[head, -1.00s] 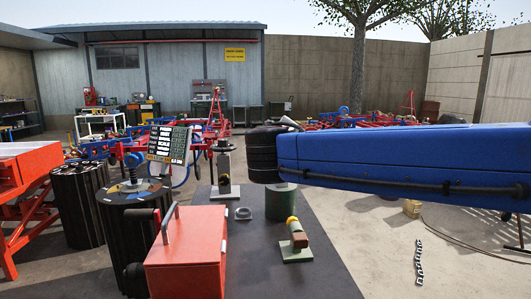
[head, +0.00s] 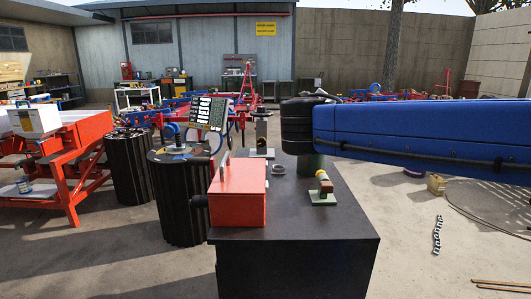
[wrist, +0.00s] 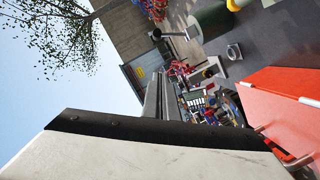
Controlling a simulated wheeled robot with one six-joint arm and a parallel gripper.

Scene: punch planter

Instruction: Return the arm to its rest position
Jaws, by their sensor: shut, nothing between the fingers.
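My blue arm (head: 420,135) reaches in from the right edge of the head view, roughly level, and ends in a black joint. My gripper is hidden in the head view. In the wrist view its grey fingers (wrist: 162,98) show close together beyond a large white and black part of my arm, with nothing held between them. The wrist view is strongly tilted, with sky at left and the bench at upper right. The fingers look clear of the bench items.
A dark bench (head: 300,228) holds a red case (head: 237,195), a small green-based fixture (head: 323,193), a metal ring (head: 278,170) and a stand (head: 261,135). A dark ribbed drum (head: 180,205) stands left of it.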

